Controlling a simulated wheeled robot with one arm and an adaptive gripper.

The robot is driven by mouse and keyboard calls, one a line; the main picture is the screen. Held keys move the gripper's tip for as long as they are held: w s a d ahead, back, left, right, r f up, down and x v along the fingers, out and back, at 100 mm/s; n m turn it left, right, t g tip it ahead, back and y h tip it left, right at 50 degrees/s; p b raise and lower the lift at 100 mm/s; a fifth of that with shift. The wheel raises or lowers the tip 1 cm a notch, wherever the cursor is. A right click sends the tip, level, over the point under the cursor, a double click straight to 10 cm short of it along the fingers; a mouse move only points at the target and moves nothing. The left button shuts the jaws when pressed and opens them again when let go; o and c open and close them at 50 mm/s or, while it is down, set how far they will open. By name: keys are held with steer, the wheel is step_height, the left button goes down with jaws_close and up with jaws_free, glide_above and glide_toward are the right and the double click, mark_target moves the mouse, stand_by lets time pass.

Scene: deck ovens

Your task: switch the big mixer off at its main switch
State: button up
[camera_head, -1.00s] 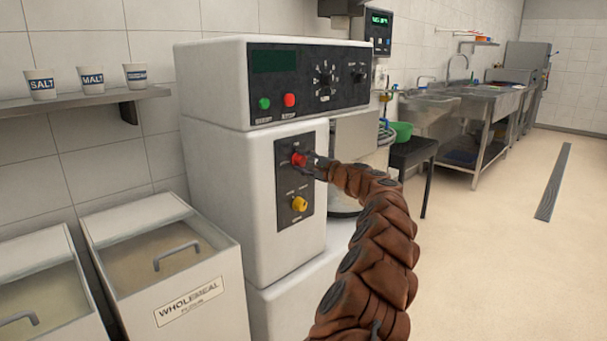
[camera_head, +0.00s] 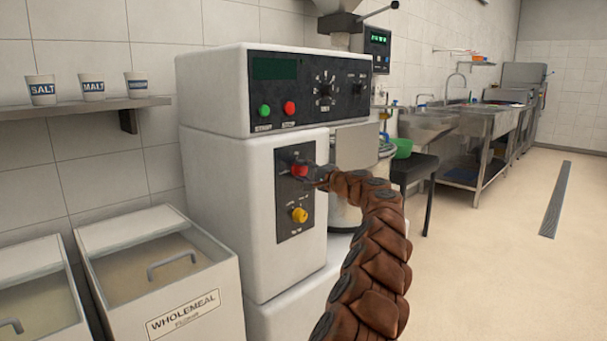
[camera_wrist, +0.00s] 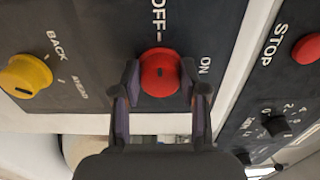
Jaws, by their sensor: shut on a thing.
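The big mixer (camera_head: 215,165) is a white cabinet with a black control panel on top. Its main switch, a red round knob (camera_wrist: 160,73), sits on a dark plate (camera_wrist: 100,60) with OFF and ON lettering beside it. My gripper (camera_wrist: 160,85) has one finger on each side of the red knob and is shut on it. In the head view the fingers partly cover the red knob (camera_head: 299,171). I cannot clearly tell which mark the knob points to.
A yellow knob (camera_wrist: 27,76) labelled BACK is on the same plate. Green (camera_head: 264,111) and red (camera_head: 289,108) buttons sit above. A flour bin (camera_head: 160,270) stands at the left front. The floor (camera_head: 490,270) at right is clear.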

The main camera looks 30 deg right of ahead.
steer(key=o, duration=1.1)
steer(key=shift+v, duration=6)
